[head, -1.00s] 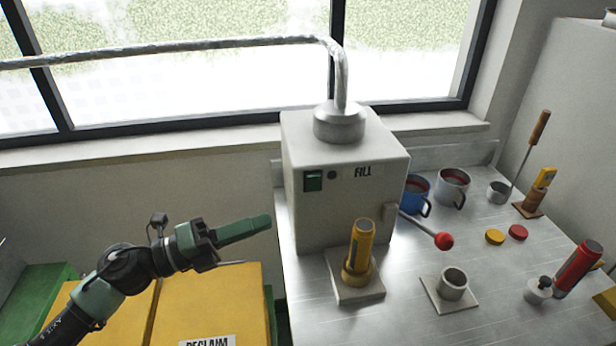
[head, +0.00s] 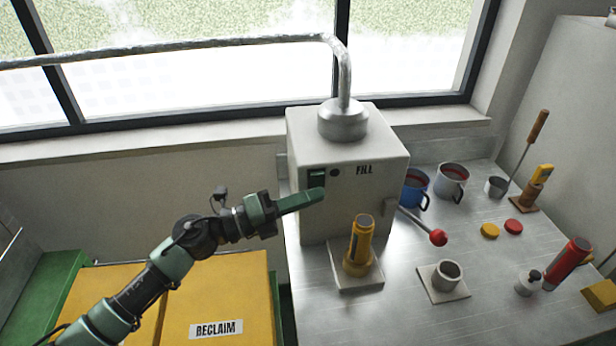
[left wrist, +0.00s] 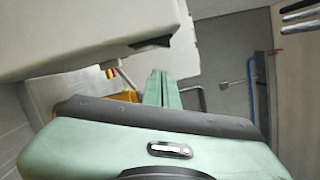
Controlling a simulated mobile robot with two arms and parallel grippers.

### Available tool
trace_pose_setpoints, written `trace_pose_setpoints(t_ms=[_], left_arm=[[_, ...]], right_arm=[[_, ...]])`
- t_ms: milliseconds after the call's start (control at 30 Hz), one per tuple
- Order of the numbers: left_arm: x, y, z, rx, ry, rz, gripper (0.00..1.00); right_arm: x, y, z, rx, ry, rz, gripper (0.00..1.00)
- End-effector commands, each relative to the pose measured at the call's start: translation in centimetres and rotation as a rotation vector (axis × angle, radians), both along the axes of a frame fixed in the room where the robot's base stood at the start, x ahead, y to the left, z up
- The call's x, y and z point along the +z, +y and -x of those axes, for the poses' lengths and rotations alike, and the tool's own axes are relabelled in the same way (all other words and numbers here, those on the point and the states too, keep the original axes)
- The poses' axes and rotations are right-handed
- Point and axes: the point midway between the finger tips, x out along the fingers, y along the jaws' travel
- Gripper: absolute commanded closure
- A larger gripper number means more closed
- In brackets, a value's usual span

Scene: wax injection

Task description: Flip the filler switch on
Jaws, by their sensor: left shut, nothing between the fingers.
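The filler is a pale box (head: 352,215) marked FILL, standing on the metal bench. Its green switch (head: 317,178) is at the upper left of the front face, beside a small dark round lamp (head: 335,173). My left gripper (head: 321,194) is shut and empty. Its fingertips are at the switch's lower edge in the head view and cover part of it; I cannot tell whether they touch. In the left wrist view the shut fingers (left wrist: 162,88) point away below a pale box-like body (left wrist: 90,38) with a dark piece at its lower edge. My right gripper is not in view.
A yellow cylinder (head: 361,240) stands on a plate before the filler. A red-knobbed lever (head: 438,237) sticks out at its right. Mugs (head: 451,180), an empty cup (head: 446,275) and wax pucks stand further right. A yellow RECLAIM bin (head: 215,295) lies below my left arm.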

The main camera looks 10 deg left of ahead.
Motion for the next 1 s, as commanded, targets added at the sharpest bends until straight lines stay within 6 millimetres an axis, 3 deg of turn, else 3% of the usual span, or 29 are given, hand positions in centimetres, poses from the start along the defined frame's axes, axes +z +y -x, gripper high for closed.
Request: trace_pose_setpoints(t_ms=[200,633,833,867,1000], left_arm=[[0.9,0.8,-1.9,-0.001,0.000,0.001,1.00],[1.0,1.0,-2.1,-0.001,0.003,0.002,1.00],[2.2,1.3,-2.7,-0.002,0.090,0.035,1.00],[1.5,1.2,-2.7,-0.002,0.085,0.035,1.00],[1.4,1.2,-2.6,-0.001,0.081,0.035,1.00]], right_arm=[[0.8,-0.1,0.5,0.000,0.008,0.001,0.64],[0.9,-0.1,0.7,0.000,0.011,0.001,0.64],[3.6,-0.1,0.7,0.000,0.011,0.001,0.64],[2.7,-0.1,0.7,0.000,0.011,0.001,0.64],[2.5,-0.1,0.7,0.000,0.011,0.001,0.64]])
